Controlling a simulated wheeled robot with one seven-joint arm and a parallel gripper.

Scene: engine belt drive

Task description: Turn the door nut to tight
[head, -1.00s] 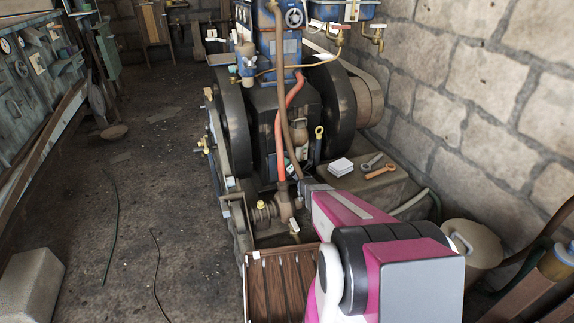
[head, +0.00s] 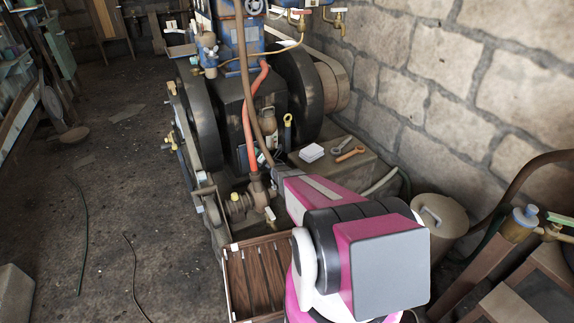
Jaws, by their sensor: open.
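The engine (head: 232,100) stands upright against the right wall, dark below and blue above, between two large black flywheels. I cannot pick out the door nut; the engine's lower front is crowded with an orange-red hose (head: 249,112), a brown pipe and brass fittings, and my arm's end covers part of that area. My pink and white arm reaches from the bottom right toward the engine's lower front. My gripper (head: 273,168) is a small dark grey shape at its far end, beside the lower end of the hose. Its fingers are too small to make out, and contact cannot be told.
White cards (head: 311,153), a grey spanner (head: 341,144) and an orange spanner (head: 350,154) lie on a ledge right of the engine. A slatted wooden crate (head: 228,283) is beside my arm. A lidded can (head: 440,222) stands at the right. The floor at left is open, with thin cables.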

